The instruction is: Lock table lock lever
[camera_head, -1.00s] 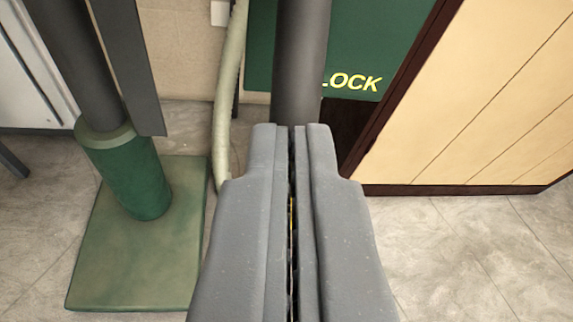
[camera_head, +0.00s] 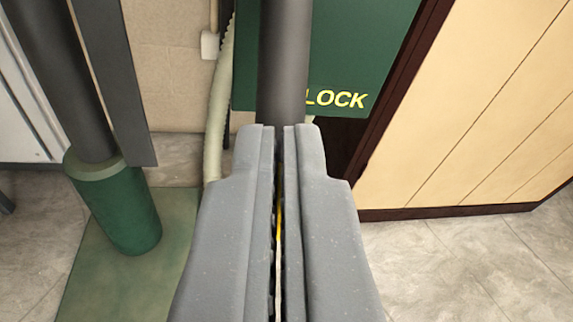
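My gripper (camera_head: 278,140) fills the lower middle of the view, its two grey fingers almost together with a thin gap between them. A dark grey cylindrical bar (camera_head: 285,60), which looks like the lever, runs down from the top edge to the fingertips. Its lower end is hidden behind or between the fingertips. I cannot tell whether the fingers grip it. Behind the bar is a dark green panel (camera_head: 365,45) with yellow lettering that reads "LOCK", its left part covered by the bar.
At the left, a dark post (camera_head: 65,80) stands in a green sleeve (camera_head: 115,205) on a green base plate (camera_head: 75,275). A pale hose (camera_head: 218,120) hangs left of the bar. A cream panelled cabinet (camera_head: 460,110) with dark trim stands at the right. Tiled floor (camera_head: 450,270) is bare at lower right.

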